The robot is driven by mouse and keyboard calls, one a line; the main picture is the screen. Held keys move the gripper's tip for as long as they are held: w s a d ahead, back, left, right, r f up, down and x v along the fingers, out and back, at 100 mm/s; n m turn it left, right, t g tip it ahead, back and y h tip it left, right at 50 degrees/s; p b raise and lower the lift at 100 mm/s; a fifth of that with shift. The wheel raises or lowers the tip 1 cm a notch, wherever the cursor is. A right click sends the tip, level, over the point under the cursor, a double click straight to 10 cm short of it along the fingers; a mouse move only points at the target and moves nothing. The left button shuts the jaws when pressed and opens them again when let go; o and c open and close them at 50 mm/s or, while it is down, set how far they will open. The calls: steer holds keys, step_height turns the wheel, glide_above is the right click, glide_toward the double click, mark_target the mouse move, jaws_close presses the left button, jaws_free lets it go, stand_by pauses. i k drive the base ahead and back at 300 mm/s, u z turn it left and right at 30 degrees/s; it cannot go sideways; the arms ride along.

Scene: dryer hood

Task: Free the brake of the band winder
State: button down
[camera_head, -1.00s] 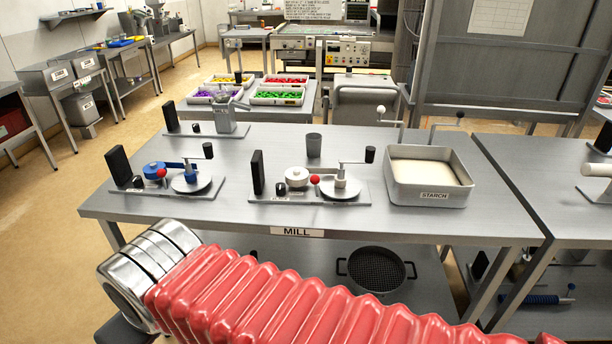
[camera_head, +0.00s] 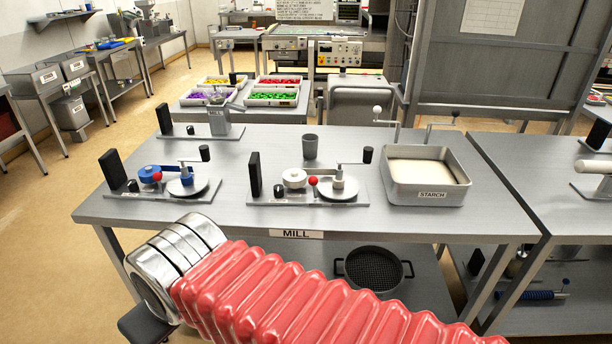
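Two similar winders stand on the mill table (camera_head: 400,222). The left winder (camera_head: 128,190) carries a blue roll (camera_head: 150,172), a blue arm, a red ball knob (camera_head: 157,177) and a crank over a round disc. The right winder (camera_head: 262,197) carries a pale roll (camera_head: 295,178), a red ball knob (camera_head: 313,181) and a crank over a pale disc (camera_head: 337,190). I cannot tell which one is the band winder, or how its brake is set. My arm, with a red bellows and metal rings, crosses the bottom front. My gripper's fingers do not show.
A starch tray (camera_head: 428,195) stands right of the winders, a grey cup (camera_head: 311,147) behind them. A third device (camera_head: 220,125) stands at the back left. A round sieve (camera_head: 372,270) lies on the lower shelf. Floor is open at left (camera_head: 45,220).

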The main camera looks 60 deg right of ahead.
mark_target(312, 181)
steer(key=u, duration=0.05)
steer(key=i, duration=1)
steer(key=z, duration=0.05)
